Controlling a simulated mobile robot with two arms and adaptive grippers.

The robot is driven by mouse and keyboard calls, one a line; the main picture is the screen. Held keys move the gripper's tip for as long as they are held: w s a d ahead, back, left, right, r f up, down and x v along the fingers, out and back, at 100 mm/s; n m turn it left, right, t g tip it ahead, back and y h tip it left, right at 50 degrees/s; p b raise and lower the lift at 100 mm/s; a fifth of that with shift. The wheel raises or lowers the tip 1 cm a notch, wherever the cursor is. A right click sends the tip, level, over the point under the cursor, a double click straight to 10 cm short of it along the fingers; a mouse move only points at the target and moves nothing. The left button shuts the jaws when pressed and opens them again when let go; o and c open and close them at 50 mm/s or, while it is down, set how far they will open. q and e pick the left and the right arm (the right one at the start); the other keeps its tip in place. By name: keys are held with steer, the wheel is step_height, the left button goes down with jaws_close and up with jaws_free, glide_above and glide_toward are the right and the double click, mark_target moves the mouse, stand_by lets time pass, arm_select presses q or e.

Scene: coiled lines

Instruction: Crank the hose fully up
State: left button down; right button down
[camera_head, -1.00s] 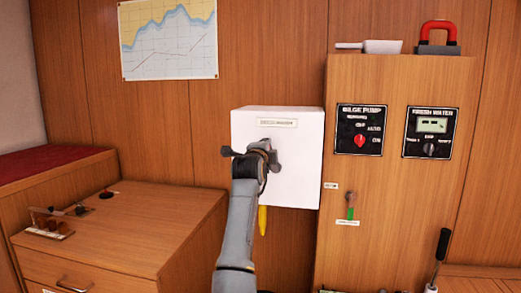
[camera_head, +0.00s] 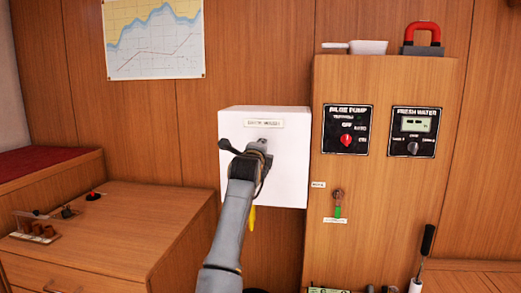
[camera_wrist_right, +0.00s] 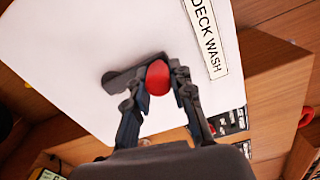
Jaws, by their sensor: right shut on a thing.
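A white box (camera_head: 289,172) labelled DECK WASH is fixed to the wood wall; it also fills much of the right wrist view (camera_wrist_right: 75,50). A short yellow hose end (camera_head: 252,219) hangs under it, partly behind my right arm. A dark crank arm with a red knob (camera_wrist_right: 157,77) stands out from the box's face. My right gripper (camera_wrist_right: 158,80) is shut on the red knob, one finger on each side. In the head view my right gripper (camera_head: 248,160) covers the crank's knob. My left gripper is not in view.
A wood cabinet right of the box carries a bilge pump panel (camera_head: 346,129), a fresh water panel (camera_head: 413,132) and a small lever (camera_head: 338,196). A low wood counter (camera_head: 125,215) with small items stands at left. A black-handled lever (camera_head: 427,242) rises at lower right.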

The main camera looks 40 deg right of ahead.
steer(key=c, duration=1.1)
jaws_free()
steer(key=shift+s+d+r, duration=0.1)
steer(key=shift+s, duration=0.05)
steer(key=v, duration=0.7)
steer(key=shift+s+a, duration=0.1)
steer(key=shift+a, duration=0.15)
